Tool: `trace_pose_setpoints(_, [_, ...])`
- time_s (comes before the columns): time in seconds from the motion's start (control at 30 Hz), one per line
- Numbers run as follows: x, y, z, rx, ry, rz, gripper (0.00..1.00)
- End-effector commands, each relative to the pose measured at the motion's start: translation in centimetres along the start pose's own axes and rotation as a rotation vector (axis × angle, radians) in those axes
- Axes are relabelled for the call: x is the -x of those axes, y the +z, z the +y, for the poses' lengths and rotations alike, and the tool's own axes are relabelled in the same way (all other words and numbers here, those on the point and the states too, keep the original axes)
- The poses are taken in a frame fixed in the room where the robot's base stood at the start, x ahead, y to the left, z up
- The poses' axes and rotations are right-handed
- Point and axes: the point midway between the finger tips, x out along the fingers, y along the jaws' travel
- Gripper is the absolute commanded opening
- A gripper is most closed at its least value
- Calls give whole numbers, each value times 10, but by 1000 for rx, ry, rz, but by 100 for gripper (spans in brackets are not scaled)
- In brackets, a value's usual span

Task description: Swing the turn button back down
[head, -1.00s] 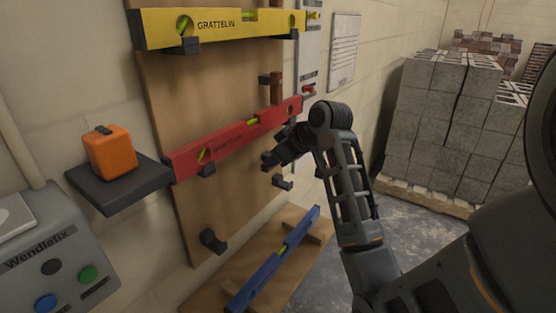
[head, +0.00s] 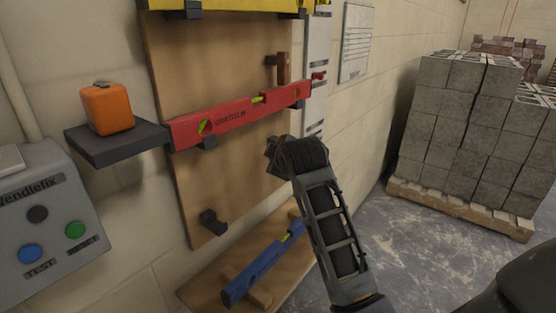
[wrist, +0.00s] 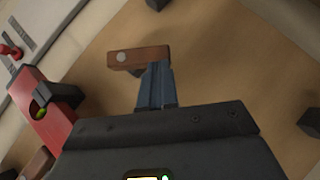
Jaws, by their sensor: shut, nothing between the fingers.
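A brown wooden turn button (wrist: 138,58) with a pale round pin at one end is on the plywood board in the wrist view. It lies slanted to the red level's long axis. My gripper's shut fingers (wrist: 157,68) reach up to its lower edge near the end away from the pin. They hold nothing, and I cannot tell whether they touch it. In the head view my gripper (head: 273,148) is just below the red level (head: 240,118) and my wrist hides this button. Another brown block (head: 284,67) stands upright above the red level.
The blue level (head: 262,264) lies low in front of the board (head: 205,190). Black brackets (head: 212,222) jut from the board. An orange box sits on a black shelf (head: 118,143) at left. Grey block stacks (head: 455,130) stand at right, with open floor before them.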

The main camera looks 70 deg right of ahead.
Motion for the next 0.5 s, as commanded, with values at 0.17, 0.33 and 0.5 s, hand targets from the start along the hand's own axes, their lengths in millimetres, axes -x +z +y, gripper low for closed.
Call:
trace_pose_setpoints(0.17, [-8, 7, -12, 121, 117, 1, 0])
trace_pose_setpoints(0.33, [-14, 13, -16, 233, 230, 1, 0])
trace_pose_setpoints(0.5, [-19, 18, -18, 334, 331, 1, 0])
